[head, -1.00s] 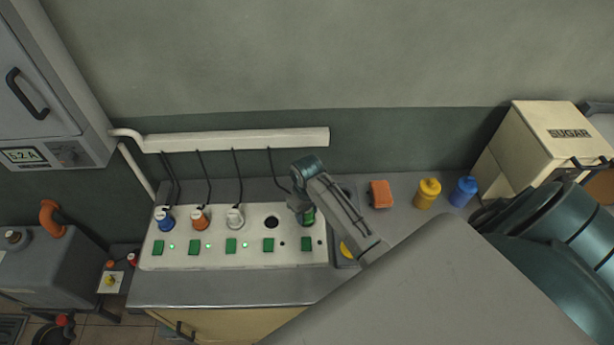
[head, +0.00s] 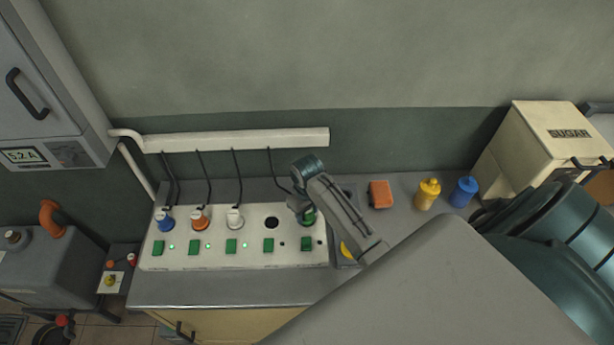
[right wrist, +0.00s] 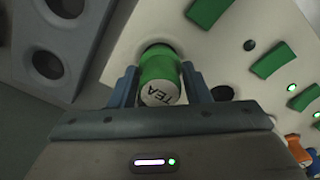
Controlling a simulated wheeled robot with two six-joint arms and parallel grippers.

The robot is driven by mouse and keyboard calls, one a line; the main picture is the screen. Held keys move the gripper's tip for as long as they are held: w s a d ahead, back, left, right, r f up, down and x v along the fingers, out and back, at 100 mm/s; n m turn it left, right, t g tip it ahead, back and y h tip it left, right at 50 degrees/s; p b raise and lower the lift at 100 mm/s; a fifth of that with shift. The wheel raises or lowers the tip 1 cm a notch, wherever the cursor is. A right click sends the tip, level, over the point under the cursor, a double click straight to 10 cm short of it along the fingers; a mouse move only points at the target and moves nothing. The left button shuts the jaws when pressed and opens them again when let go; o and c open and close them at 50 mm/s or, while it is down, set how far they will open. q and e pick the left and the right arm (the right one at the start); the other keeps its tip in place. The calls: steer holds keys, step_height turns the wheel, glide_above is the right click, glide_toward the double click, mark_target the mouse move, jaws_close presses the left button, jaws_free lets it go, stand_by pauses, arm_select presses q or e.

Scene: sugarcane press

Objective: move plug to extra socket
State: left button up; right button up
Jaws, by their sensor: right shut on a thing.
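The green plug (head: 309,218), marked TEA in the right wrist view (right wrist: 158,78), is at the rightmost hole of the white socket panel (head: 200,262). Its far end sits in or at the hole; I cannot tell how deep. My right gripper (head: 304,212) is shut on it, with a finger on each side in the right wrist view (right wrist: 160,85). An empty dark socket (head: 271,222) is just left of the green plug and also shows in the right wrist view (right wrist: 222,93). My left gripper is not in view.
Blue (head: 166,223), orange (head: 200,219) and white (head: 235,218) plugs sit in the sockets further left, with black cords hanging from a wall duct (head: 240,140). An orange block (head: 380,194), yellow bottle (head: 427,193) and blue bottle (head: 464,191) stand on the counter to the right.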

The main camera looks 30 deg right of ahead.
steer(key=shift+f, duration=0.6)
steer(key=o, duration=0.7)
steer(key=shift+r, duration=5.5)
